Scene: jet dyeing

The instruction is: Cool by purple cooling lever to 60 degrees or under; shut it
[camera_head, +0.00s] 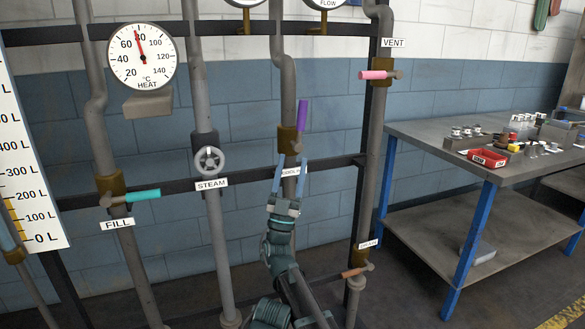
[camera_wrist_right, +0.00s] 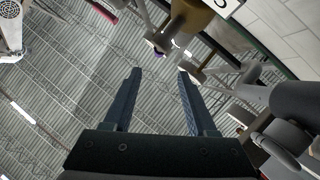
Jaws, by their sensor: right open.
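The purple cooling lever (camera_head: 302,114) stands nearly upright on its brass valve (camera_head: 287,139) on the middle pipe. My right gripper (camera_head: 290,160) is just below the valve, fingers pointing up, open and empty. Its fingers partly cover the valve's label (camera_head: 291,171). In the right wrist view the two fingers (camera_wrist_right: 160,76) are apart with nothing between them, and the brass valve (camera_wrist_right: 190,25) is beyond their tips. The heat gauge (camera_head: 141,57) has its red needle at about 80 degrees. My left gripper is not in view.
A pink VENT lever (camera_head: 376,75), a teal FILL lever (camera_head: 142,195), a grey STEAM handwheel (camera_head: 209,160) and an orange drain lever (camera_head: 353,272) are on nearby pipes. A metal table (camera_head: 420,135) with small items stands at the right.

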